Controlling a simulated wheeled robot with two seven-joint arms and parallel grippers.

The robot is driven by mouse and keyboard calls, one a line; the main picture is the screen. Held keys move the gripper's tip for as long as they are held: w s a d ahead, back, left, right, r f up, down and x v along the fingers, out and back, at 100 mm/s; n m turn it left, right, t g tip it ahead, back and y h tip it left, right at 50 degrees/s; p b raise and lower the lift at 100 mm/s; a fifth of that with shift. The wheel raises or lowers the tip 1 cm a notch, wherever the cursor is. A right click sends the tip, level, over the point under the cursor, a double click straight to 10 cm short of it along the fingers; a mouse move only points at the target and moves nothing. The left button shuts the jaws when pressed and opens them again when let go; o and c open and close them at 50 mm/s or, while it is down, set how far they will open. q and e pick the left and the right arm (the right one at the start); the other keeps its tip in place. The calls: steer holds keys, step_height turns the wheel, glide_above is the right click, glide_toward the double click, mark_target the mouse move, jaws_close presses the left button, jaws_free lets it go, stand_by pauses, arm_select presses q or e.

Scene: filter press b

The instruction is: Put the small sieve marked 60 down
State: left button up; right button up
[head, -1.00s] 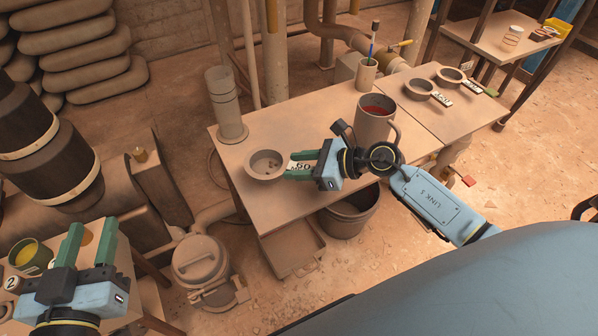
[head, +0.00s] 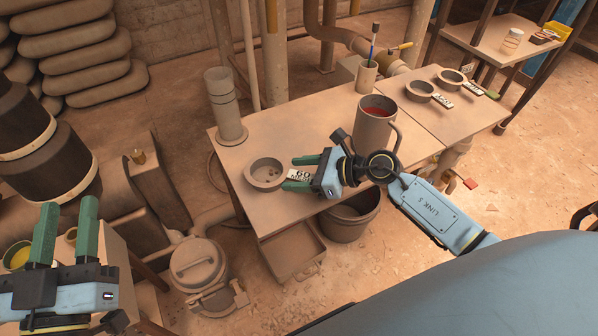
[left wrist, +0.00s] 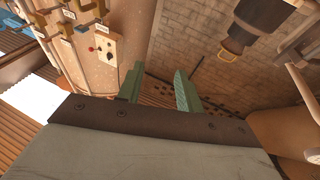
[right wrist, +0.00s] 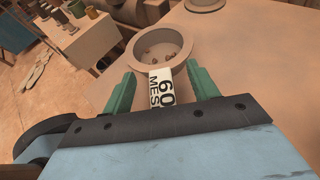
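The small sieve marked 60 (head: 265,174) is a round brown pan with a white tag as its handle. It appears to rest on the workbench (head: 310,125) near its left end, with a few small lumps inside. In the right wrist view the sieve (right wrist: 164,43) lies ahead, its tag reading "60 MESH". My right gripper (head: 290,174) is open, with its green fingers on either side of the tag and gaps showing. My left gripper (head: 70,205) is open and empty at the lower left, away from the sieve.
A mug with red content (head: 374,125) stands right of my right gripper. A tall cylinder (head: 226,108) stands behind the sieve. Two other tagged sieves (head: 420,91) (head: 452,78) and a cup with a brush (head: 367,75) are farther back. A bucket (head: 350,217) stands below the front edge.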

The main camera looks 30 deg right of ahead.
stand_by(0.3)
